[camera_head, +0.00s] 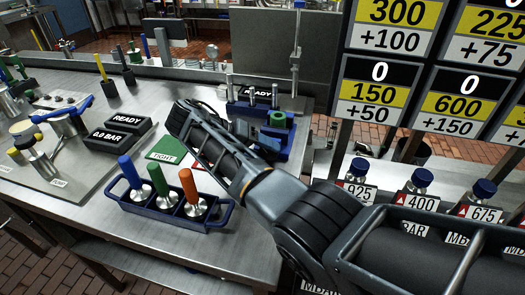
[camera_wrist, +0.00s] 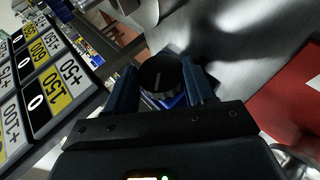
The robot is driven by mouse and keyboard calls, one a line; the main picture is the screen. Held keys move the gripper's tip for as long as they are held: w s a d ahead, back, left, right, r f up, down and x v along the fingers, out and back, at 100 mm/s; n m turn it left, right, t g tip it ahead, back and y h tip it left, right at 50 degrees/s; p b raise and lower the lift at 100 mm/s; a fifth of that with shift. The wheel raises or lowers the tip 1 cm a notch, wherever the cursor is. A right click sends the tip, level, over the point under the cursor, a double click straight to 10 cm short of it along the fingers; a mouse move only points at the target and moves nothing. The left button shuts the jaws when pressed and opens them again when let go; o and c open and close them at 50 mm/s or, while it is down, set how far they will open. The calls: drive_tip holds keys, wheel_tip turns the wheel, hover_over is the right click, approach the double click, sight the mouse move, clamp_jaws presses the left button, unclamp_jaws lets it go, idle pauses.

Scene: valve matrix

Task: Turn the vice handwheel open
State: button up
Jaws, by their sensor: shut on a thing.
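In the wrist view a round black handwheel (camera_wrist: 158,72) with a pale line on its face sits between the two dark blue fingers of my gripper (camera_wrist: 163,84). The fingers are shut on its sides. A bit of blue body (camera_wrist: 177,102) shows beneath the wheel. In the head view the blue vice (camera_head: 285,143) stands near the right edge of the bench, with a green cylinder (camera_head: 278,119) at its top. My arm crosses in front of its left side there.
A blue tray (camera_head: 229,215) with blue, green and orange-handled tools stands near the bench's front edge. A green TIGHT card (camera_head: 165,156) lies beside my arm. Number boards (camera_head: 385,88) and blue-capped bottles (camera_head: 422,180) stand right.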

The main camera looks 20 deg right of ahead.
drive_tip(key=shift+f, duration=0.1)
drive_tip(key=o, duration=0.8)
drive_tip(key=p+v, duration=0.1)
drive_tip(key=v, duration=0.7)
drive_tip(key=shift+s+p, duration=0.1)
drive_tip(key=shift+p, duration=0.2)
